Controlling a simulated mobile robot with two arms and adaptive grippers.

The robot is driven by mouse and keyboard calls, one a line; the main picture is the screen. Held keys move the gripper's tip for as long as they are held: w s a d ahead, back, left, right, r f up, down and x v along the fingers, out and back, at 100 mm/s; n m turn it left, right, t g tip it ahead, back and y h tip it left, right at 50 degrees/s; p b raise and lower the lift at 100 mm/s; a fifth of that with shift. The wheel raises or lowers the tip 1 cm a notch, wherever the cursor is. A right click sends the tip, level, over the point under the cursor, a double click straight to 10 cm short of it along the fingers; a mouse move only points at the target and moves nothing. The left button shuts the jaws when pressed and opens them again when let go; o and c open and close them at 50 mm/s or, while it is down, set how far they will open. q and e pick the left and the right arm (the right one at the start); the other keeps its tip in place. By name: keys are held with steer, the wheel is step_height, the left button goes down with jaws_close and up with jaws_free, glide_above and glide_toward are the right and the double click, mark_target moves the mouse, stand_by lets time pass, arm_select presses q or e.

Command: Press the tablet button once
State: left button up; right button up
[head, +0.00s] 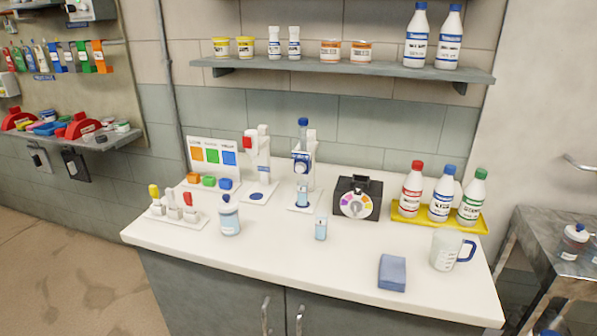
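A white stand (257,160) with a red part (248,140) on its upper front and a blue disc on its base stands at the back of the counter. To its right is a second white stand (312,165) with a blue top (303,122), a round blue-and-white face, and a small clear vial (302,195) on its base. Left of them is a white board (213,155) with orange, green and blue squares and matching small coloured blocks (209,180) before it. I cannot tell which part is the tablet button. Neither of my grippers is in view.
The white counter (270,262) holds a bottle (229,216), a vial (320,227), a blue sponge (392,272), a jug (447,249), a black dial box (357,198), a yellow tray (405,220) of bottles and a rack (176,218). A shelf (340,71) hangs above. The front middle is clear.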

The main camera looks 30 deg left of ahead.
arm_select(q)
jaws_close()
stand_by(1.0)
